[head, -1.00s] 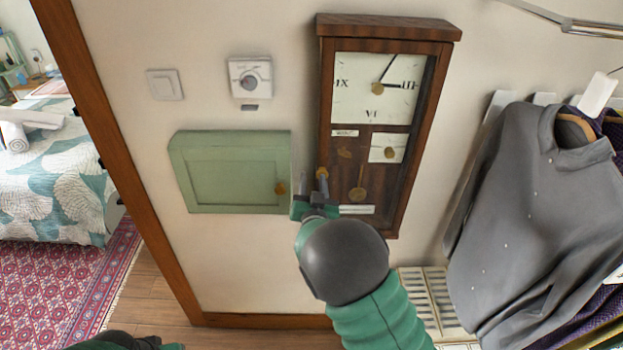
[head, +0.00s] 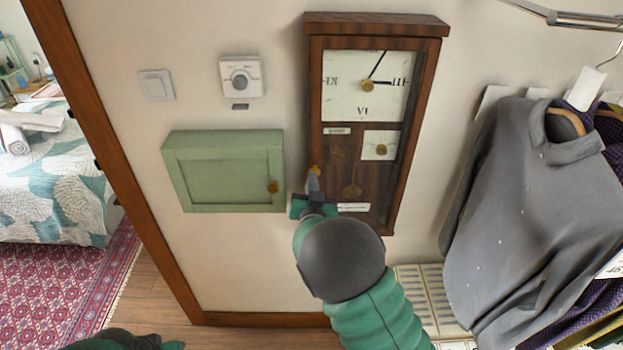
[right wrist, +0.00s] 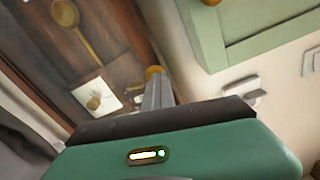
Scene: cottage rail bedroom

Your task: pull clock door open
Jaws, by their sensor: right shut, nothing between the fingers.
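The clock (head: 434,75) hangs on the wall, a tall dark wooden case with a cream dial and a pendulum behind its front door. The door looks shut. A small brass knob (head: 314,168) sits at the door's left edge; it also shows in the right wrist view (right wrist: 153,71). My right gripper (head: 313,181) is at this knob, fingers together and empty. Its fingertips (right wrist: 157,86) overlap the knob in the right wrist view; I cannot tell whether they touch it. My left gripper (head: 140,341) shows only partly at the bottom left, its fingers unclear.
A green wall cabinet (head: 222,170) with a brass knob is just left of the clock. A thermostat (head: 241,77) and a switch (head: 156,85) are above it. A grey shirt (head: 545,210) hangs at right. A wooden door frame (head: 130,180) stands at left.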

